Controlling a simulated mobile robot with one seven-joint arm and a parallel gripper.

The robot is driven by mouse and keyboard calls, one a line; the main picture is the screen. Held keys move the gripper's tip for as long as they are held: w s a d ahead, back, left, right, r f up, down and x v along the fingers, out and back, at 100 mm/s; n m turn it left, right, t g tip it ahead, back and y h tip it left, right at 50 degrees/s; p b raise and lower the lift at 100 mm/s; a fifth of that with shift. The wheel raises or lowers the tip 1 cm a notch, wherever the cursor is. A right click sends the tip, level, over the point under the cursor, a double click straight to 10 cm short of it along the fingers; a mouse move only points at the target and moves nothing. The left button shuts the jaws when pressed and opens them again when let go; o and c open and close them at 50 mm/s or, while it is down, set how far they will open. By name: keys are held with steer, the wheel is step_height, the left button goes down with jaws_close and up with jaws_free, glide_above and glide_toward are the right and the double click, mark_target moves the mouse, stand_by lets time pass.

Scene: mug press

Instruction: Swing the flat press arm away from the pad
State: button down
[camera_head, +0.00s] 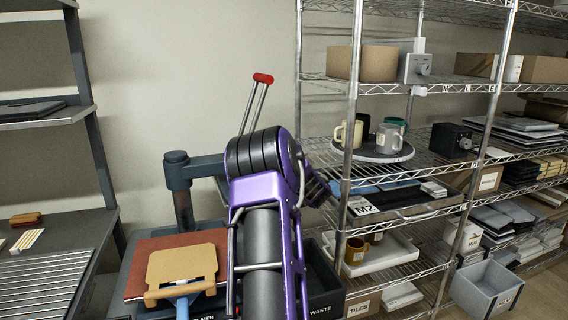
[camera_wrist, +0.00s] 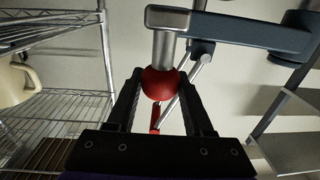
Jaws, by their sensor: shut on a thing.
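In the wrist view my gripper (camera_wrist: 160,90) is shut on a round red knob (camera_wrist: 160,83), with one dark finger on each side. The knob sits at the end of a metal post joined to the blue-grey press arm (camera_wrist: 230,32), which runs off to the right. In the head view the press arm (camera_head: 207,166) reaches from its upright column (camera_head: 183,208) to behind my purple arm, which hides the knob and my fingertips. The reddish-brown pad (camera_head: 134,280) lies in front of the column, with a tan board (camera_head: 182,264) over it. The press arm's far end is hidden.
A lever with a red handle (camera_head: 262,79) stands up behind my arm. A wire rack (camera_head: 350,150) with mugs and boxes stands close on the right. Dark shelves (camera_head: 45,119) stand on the left. A black bin (camera_head: 322,285) marked waste is beside my arm.

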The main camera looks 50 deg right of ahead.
steer(key=shift+s+d+r, duration=0.1)
steer(key=shift+d+r, duration=0.1)
steer(key=c, duration=0.6)
jaws_free()
steer(key=shift+d+f, duration=0.1)
steer(key=shift+o, duration=1.2)
steer(key=shift+d+f, duration=0.1)
steer(key=shift+o, duration=0.4)
steer(key=shift+w, duration=0.2)
steer(key=v, duration=1.7)
steer(key=shift+s+a, duration=0.15)
steer(key=shift+a, duration=0.2)
